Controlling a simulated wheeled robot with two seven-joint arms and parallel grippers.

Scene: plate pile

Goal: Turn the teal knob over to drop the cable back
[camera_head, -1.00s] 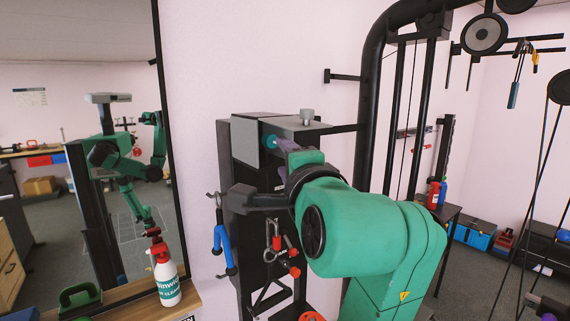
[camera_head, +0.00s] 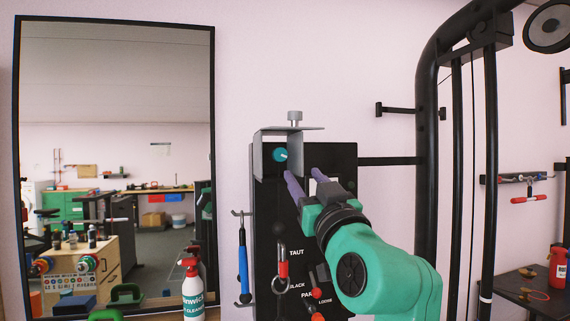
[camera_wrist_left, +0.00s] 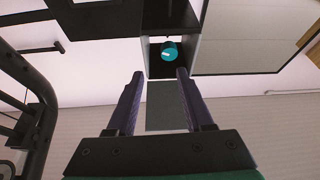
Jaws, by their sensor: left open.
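The teal knob (camera_head: 280,155) sits inside a grey metal hood (camera_head: 264,150) at the top of a black panel (camera_head: 272,222). A pale mark shows on the knob's right side. My left gripper (camera_head: 303,173) is open and empty, its two purple fingers below and right of the knob in the head view. In the left wrist view the knob (camera_wrist_left: 169,51) shows beyond the open fingertips (camera_wrist_left: 160,74), between their lines and apart from them. The panel carries the words TAUT and SLACK. I cannot make out the cable to be dropped. My right gripper is not in view.
A metal bolt (camera_head: 295,117) stands on the hood's top plate. A blue-handled tool (camera_head: 243,262) hangs left of the panel, and a red-handled hook (camera_head: 283,270) on its front. A black frame post (camera_head: 430,160) rises at right. A spray bottle (camera_head: 193,290) stands lower left.

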